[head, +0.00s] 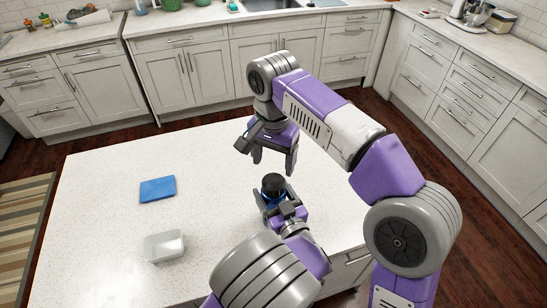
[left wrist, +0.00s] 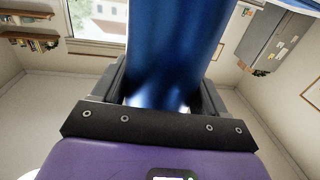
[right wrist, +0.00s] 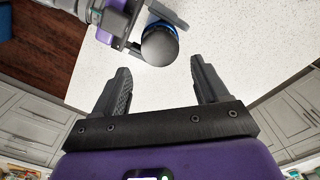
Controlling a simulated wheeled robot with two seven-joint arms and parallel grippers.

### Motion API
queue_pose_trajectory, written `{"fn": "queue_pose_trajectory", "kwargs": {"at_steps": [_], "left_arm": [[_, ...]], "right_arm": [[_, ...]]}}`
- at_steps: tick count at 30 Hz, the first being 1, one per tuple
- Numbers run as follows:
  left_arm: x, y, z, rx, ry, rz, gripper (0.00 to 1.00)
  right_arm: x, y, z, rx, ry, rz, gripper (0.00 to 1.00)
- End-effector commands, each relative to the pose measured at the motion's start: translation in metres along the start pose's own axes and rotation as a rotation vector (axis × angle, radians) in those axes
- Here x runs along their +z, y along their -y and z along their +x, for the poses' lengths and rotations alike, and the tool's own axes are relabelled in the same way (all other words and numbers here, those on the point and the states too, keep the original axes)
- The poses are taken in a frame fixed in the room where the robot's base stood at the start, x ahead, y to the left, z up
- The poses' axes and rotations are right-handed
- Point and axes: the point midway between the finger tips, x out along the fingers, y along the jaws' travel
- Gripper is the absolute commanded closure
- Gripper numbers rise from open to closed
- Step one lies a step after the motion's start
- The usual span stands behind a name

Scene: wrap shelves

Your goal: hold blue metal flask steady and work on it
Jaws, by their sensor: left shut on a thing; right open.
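My left gripper (head: 278,204) is shut on the flask's body. The shiny blue flask body (left wrist: 175,50) fills the middle of the left wrist view, between the fingers. In the right wrist view the rounded dark cap (right wrist: 160,46) is seen from above, with a little blue beside it. My right gripper (head: 272,166) is open and empty, above and a little beyond the flask, fingers pointing down. Most of the flask is hidden by the left gripper in the head view.
A blue folded cloth (head: 158,189) and a clear empty container (head: 165,246) lie on the left part of the island counter (head: 105,215). The counter between them and the flask is clear. Cabinets with a sink stand beyond the island.

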Motion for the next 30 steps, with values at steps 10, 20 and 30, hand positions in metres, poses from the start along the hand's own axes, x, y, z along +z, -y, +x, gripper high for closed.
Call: {"fn": "queue_pose_trajectory", "kwargs": {"at_steps": [10, 20, 30], "left_arm": [[0.000, 0.000, 0.000, 0.000, 0.000, 0.000, 1.00], [0.000, 0.000, 0.000, 0.000, 0.000, 0.000, 1.00], [0.000, 0.000, 0.000, 0.000, 0.000, 0.000, 1.00]], "right_arm": [[0.000, 0.000, 0.000, 0.000, 0.001, 0.387, 0.27], [0.000, -0.001, 0.029, 0.004, 0.002, 0.424, 0.27], [0.000, -0.001, 0.074, 0.002, 0.001, 0.422, 0.27]]}}
